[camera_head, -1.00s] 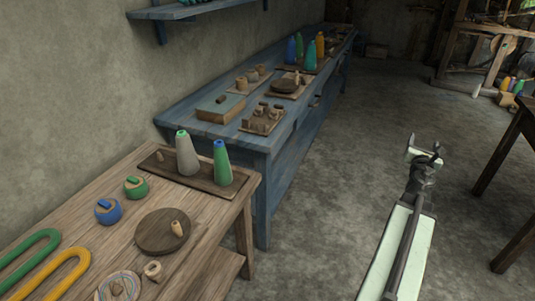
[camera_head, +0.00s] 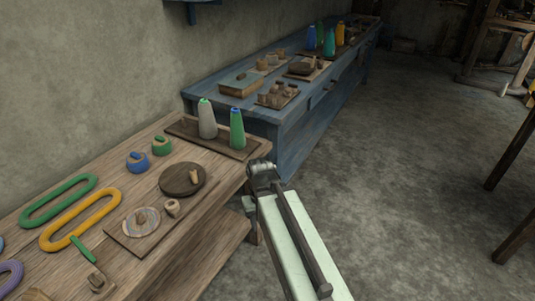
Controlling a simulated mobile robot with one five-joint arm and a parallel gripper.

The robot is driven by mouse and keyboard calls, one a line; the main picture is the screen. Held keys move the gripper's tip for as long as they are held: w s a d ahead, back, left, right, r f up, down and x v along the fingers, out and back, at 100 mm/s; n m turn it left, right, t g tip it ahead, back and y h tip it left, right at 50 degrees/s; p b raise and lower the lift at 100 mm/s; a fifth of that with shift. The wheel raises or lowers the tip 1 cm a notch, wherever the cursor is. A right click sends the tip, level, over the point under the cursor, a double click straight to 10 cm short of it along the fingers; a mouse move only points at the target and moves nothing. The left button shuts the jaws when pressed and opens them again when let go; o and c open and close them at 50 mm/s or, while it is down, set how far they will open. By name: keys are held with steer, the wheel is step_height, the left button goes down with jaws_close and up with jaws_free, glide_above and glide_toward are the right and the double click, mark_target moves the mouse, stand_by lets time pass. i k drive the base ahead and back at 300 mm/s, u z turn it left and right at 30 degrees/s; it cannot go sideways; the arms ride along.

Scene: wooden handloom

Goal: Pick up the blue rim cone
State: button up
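The blue rim cone (camera_head: 237,131) is a green cone with a blue top. It stands upright on a dark wooden tray (camera_head: 186,127) at the far right corner of the near wooden table. A grey cone with a green rim (camera_head: 207,121) stands upright just left of it on the same tray. My gripper (camera_head: 252,200) is at the table's right edge, in front of and below the cone in the picture, and apart from it. Its fingers are mostly hidden or too small to read.
A blue bench (camera_head: 296,134) with trays and cones stands behind.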

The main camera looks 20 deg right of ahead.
mark_target(237, 136)
steer(key=k, duration=0.45)
steer(key=u, duration=2.7)
steer(key=k, duration=1.35)
steer(key=z, duration=0.65)
steer(key=i, duration=1)
steer(key=u, duration=0.05)
